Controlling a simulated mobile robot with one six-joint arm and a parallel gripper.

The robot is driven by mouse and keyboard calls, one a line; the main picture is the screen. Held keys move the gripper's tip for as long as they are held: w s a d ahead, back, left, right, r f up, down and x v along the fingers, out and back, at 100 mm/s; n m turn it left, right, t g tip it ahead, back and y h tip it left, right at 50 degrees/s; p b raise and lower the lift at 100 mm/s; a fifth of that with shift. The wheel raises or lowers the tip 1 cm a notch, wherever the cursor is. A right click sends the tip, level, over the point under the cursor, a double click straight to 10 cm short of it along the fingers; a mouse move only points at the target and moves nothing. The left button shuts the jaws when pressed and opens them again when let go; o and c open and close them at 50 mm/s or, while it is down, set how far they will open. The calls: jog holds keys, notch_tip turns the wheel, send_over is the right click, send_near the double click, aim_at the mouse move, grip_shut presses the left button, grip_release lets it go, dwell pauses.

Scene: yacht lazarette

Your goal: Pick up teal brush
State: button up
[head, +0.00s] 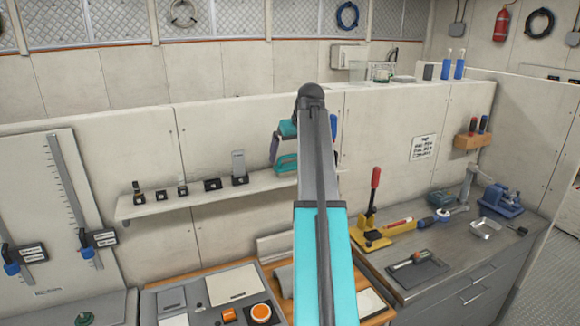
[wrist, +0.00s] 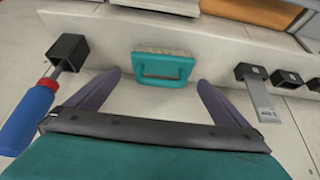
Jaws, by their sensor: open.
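The teal brush (wrist: 163,70) has a teal loop handle and a pale bristle strip, and it sits on the pale shelf in the wrist view. It also shows in the head view (head: 286,163), partly hidden by my arm. My gripper (wrist: 158,79) is open, with one grey finger on each side of the brush and a clear gap to both. The fingers do not visibly touch it. In the head view my gripper is mostly hidden behind my arm, just above the brush.
A blue-and-red screwdriver (wrist: 28,112) stands in a black holder (wrist: 69,52) close beside one finger. Black holders, one with a grey metal piece (wrist: 258,95), are on the other side. The wall shelf (head: 150,208) continues left. A tool-covered workbench (head: 440,262) is at right.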

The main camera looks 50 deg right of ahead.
aim_at(290, 156)
jog(key=shift+p+x, duration=1)
jog(key=shift+x, duration=0.95)
jog(key=c, duration=0.9)
jog(key=shift+w+r, duration=0.1)
jog(key=shift+r, duration=0.1)
jog(key=shift+r+b, duration=1.15)
jog(key=shift+r, duration=0.4)
jog(key=shift+s+a+r+b, duration=0.25)
jog(key=shift+s+a+b, duration=0.85)
jog(key=shift+s, duration=1.35)
jog(key=shift+s+a+r+b, duration=0.25)
jog(key=shift+s+a+b, duration=0.8)
jog(key=shift+s, duration=1.4)
jog(key=shift+s+a+r+b, duration=0.3)
jog(key=shift+s+a+b, duration=0.75)
jog(key=shift+s, duration=1.4)
jog(key=shift+a, duration=0.15)
